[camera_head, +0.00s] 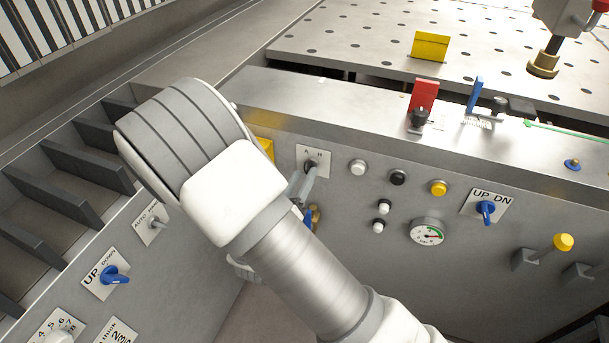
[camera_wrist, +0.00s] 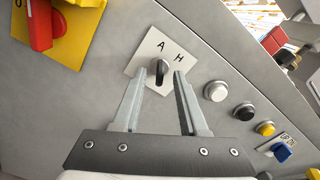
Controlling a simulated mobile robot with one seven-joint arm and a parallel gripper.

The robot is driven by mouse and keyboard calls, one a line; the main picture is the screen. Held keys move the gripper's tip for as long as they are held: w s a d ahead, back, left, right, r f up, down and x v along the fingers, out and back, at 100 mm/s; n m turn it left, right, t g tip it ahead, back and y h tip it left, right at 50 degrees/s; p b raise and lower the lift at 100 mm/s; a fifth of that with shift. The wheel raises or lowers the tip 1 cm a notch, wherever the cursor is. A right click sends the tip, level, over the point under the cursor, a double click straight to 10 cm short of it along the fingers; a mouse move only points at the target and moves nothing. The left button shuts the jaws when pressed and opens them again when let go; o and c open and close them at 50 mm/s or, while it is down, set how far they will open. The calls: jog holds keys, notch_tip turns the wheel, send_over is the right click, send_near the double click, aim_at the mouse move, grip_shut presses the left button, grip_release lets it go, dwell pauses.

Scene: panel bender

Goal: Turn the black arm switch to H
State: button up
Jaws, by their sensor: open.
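The black arm switch (camera_wrist: 161,69) sits on a white plate (camera_wrist: 146,51) marked A and H in the wrist view. Its long side runs nearly straight up the picture, with its upper end toward the A. My gripper (camera_wrist: 160,78) is open, with one fingertip on each side of the switch; contact with it cannot be told. In the head view the plate (camera_head: 318,155) shows on the front panel, with my gripper (camera_head: 306,182) in front of it. The switch itself is mostly hidden there by the fingers.
Right of the plate are a white button (camera_wrist: 216,91), a black button (camera_wrist: 244,111) and a yellow button (camera_wrist: 265,128). A red switch (camera_wrist: 39,24) on a yellow plate is at upper left. A blue UP DN switch (camera_head: 486,210) and a gauge (camera_head: 428,233) lie further right.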

jog(key=shift+x, duration=0.85)
grip_shut()
